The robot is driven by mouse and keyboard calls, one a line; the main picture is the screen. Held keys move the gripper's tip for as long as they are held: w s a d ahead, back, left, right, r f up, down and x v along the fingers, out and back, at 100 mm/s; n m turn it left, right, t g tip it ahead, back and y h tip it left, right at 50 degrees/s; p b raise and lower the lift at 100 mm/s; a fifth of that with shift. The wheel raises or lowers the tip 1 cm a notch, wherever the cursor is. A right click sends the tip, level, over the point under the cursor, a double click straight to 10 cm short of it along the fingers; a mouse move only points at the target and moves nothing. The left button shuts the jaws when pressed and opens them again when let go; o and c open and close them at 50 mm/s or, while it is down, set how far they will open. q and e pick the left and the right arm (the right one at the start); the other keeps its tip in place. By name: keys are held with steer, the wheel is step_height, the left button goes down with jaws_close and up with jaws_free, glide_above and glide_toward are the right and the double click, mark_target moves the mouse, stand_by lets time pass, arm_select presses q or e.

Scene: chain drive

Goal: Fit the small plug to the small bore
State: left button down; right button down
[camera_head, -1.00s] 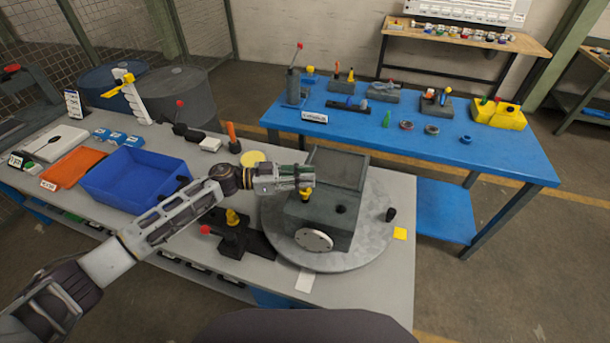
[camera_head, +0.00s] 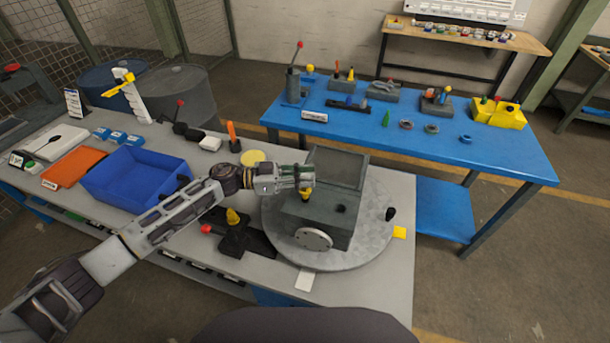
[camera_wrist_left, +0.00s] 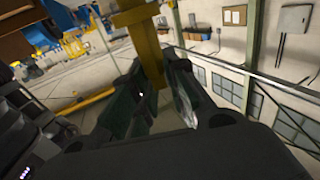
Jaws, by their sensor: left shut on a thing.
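My left gripper (camera_head: 304,179) is shut on a small yellow plug (camera_head: 306,193), just above the top of a dark grey block (camera_head: 335,228). The plug's lower end is at or close to the block's top face; I cannot tell whether it is in a bore. The left wrist view shows a yellow piece (camera_wrist_left: 147,50) between the gripper's fingers (camera_wrist_left: 155,95). One dark bore (camera_head: 340,208) shows open on the block's top, right of the plug. Any bore under the plug is hidden. My right gripper is not in view.
The block stands on a round grey turntable (camera_head: 287,240) with a black knob (camera_head: 390,214) at its right. A black fixture (camera_head: 236,236) with a yellow part and red knob stands left. A blue bin (camera_head: 135,176) and orange tray (camera_head: 72,167) lie further left.

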arm_select(q)
steer(key=shift+r, duration=0.1)
steer(key=shift+f+b, duration=0.75)
steer(key=shift+f, duration=1.35)
stand_by(1.2)
steer(key=c, duration=1.3)
jaws_free()
steer(key=shift+a, duration=0.15)
steer(key=shift+s+a, duration=0.2)
steer(key=shift+a, duration=2.75)
steer(key=shift+s+a, duration=0.2)
steer(key=shift+a, duration=2.7)
steer(key=shift+d, duration=0.15)
